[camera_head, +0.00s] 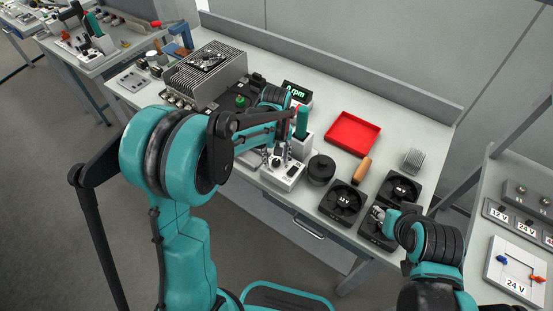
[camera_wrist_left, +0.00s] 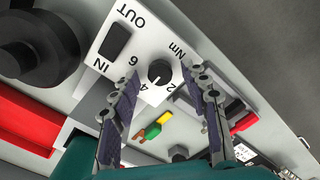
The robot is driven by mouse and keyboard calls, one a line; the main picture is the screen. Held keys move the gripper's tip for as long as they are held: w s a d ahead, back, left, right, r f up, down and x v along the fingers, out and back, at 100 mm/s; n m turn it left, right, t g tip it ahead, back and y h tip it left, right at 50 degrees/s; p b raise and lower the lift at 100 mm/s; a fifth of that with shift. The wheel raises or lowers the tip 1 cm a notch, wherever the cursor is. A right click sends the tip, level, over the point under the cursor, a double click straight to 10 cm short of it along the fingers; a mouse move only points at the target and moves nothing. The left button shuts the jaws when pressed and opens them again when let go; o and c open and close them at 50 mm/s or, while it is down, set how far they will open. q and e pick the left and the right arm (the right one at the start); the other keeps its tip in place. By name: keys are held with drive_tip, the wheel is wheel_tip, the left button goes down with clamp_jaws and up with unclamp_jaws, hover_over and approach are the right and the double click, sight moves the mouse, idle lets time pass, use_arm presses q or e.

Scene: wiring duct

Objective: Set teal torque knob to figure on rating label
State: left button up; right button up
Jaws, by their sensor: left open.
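A white control box (camera_head: 283,172) stands on the bench. In the left wrist view its face (camera_wrist_left: 112,68) carries a dark rocker switch marked IN and OUT and a black round knob (camera_wrist_left: 160,73). The knob's scale reads 2, 4, 6 and Nm; its pale mark appears to point near the 4. No teal colour shows on this knob. My left gripper (camera_head: 279,154) is over the box; in its wrist view the gripper (camera_wrist_left: 165,82) is open, with fingertips on either side of the knob. I cannot tell whether they touch it. No rating label is readable.
A finned metal unit (camera_head: 206,70) stands at the left.

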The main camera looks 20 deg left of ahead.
use_arm(q)
drive_tip(key=shift+f, duration=0.1)
clamp_jaws()
drive_tip(key=shift+m, duration=0.4)
drive_tip(key=m, duration=0.6)
drive_tip(key=shift+m, duration=0.3)
drive_tip(key=m, duration=0.6)
drive_tip(key=shift+d, duration=0.1)
drive_tip(key=shift+m, duration=0.4)
